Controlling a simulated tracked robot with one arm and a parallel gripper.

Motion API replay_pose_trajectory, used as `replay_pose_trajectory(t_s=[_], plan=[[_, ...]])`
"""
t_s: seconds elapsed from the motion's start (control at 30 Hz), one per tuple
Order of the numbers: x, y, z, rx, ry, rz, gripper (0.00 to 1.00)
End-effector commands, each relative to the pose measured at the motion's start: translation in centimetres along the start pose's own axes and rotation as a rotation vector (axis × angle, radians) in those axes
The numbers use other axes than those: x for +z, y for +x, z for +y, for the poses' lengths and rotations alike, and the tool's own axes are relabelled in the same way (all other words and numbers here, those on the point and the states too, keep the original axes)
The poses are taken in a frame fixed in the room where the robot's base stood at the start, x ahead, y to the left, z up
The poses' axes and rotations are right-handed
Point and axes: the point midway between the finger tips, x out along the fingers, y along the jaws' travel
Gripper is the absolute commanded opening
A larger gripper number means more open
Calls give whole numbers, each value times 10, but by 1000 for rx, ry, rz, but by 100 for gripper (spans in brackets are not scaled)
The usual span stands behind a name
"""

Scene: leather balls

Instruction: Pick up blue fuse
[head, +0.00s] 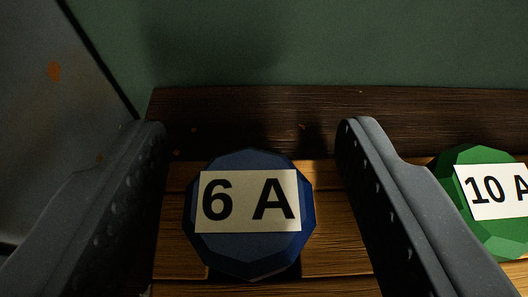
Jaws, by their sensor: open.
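The blue fuse (250,252) is a faceted dark blue round piece with a pale label reading "6 A". It lies on a wooden slatted surface in the lower middle of the head view. My gripper (252,130) is open, with one dark grey finger to the left of the fuse and the other to its right. Gaps show between the fuse and both fingers, and nothing is held. The near lower side of the fuse is in shadow.
A green faceted fuse (468,163) labelled "10 A" sits just right of my right finger, partly cut off by the picture edge. A dark wooden board (250,105) and a green wall (300,45) stand behind. A grey metal panel (50,110) rises at the left.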

Motion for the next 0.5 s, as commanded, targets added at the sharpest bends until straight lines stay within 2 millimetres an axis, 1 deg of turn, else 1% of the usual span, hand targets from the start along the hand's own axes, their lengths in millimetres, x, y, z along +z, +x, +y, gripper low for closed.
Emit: replay_pose_trajectory(t_s=[0.03,0.13,0.4,0.47,0.5], plan=[[-1,6,-1,0,-3,0,53],[-1,13,0,1,-1,0,53],[0,15,0,1,0,1,53],[0,15,0,1,0,0,36],[0,15,0,1,-1,0,25]])
